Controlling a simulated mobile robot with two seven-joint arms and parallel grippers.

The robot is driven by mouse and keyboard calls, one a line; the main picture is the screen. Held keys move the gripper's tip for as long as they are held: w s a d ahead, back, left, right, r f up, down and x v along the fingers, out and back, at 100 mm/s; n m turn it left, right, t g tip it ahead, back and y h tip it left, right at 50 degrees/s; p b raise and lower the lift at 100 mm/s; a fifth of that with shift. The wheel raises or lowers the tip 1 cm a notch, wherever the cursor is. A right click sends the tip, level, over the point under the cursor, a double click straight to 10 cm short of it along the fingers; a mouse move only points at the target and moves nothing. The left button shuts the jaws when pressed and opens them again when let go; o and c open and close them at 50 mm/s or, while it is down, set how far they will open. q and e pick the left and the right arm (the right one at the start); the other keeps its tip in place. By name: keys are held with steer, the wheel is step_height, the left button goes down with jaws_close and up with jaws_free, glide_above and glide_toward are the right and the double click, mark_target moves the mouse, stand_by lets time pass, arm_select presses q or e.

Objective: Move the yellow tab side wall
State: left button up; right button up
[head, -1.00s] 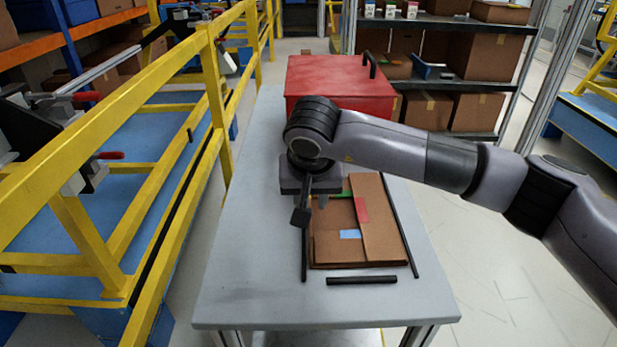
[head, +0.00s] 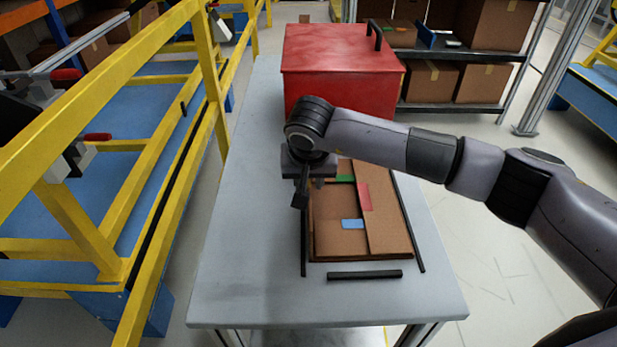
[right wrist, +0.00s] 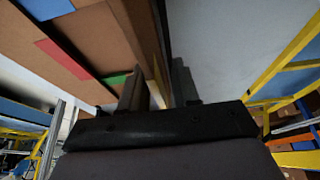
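A flat brown cardboard box (head: 335,212) lies on the grey table (head: 250,235). Its visible flaps carry a red tab (head: 364,197), a blue tab (head: 353,224) and a green tab (head: 345,178). My right gripper (head: 318,187) points down at the box's far left corner and hides part of it. In the right wrist view, a narrow yellowish strip (right wrist: 159,76), probably the yellow tab, shows between the fingers (right wrist: 158,90) at the box's side. The fingers stand apart there; firm contact is not visible. My left gripper is out of view.
Black bars edge the box, including a near bar (head: 364,275) and a right bar (head: 408,222). A red box (head: 335,80) stands behind on the table. Yellow railing (head: 212,75) runs along the left. The table's near and left areas are clear.

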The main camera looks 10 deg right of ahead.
steer(key=shift+w+f, duration=0.1)
steer(key=shift+f, duration=0.05)
jaws_close()
stand_by(1.4)
